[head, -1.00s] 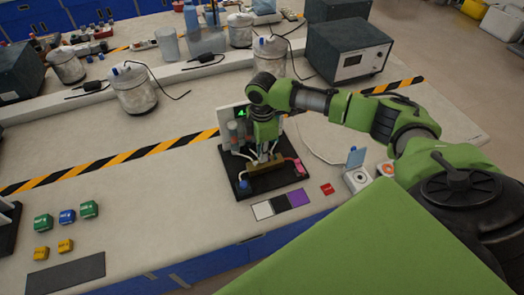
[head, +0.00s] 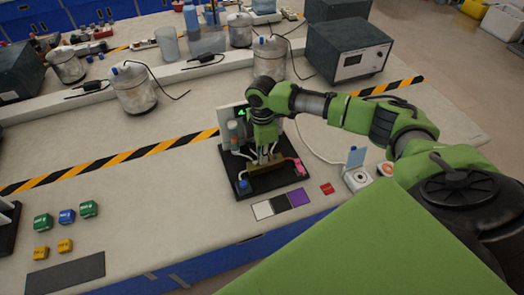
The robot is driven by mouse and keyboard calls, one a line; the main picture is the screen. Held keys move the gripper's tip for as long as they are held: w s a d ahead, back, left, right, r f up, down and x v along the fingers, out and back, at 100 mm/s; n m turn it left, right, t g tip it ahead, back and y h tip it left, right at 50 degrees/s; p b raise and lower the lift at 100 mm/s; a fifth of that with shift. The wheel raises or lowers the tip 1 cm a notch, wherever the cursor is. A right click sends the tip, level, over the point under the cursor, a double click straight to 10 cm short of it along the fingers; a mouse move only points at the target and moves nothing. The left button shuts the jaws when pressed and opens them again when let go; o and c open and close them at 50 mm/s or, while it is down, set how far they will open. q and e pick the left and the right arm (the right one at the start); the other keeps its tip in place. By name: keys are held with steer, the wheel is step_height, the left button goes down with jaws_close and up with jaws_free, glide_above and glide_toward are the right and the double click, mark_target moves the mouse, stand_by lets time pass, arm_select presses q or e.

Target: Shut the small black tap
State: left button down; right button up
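A black board (head: 243,194) near the bench's front edge carries a brass-coloured block (head: 278,167) with pale tubes. A blue part (head: 243,184) sits at its left and a pink part (head: 299,166) at its right. My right gripper (head: 265,160) points down over the middle of the block, its fingertips at or just above it. The small black tap cannot be made out; the gripper covers the middle of the block. Whether the fingers are open or shut is too small to tell. My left gripper is out of view.
A panel with a green display (head: 241,113) and small bottles stands behind the block.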

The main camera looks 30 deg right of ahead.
steer(key=shift+f, duration=0.6)
steer(key=shift+r+p, duration=0.35)
steer(key=shift+p, duration=0.25)
stand_by(0.4)
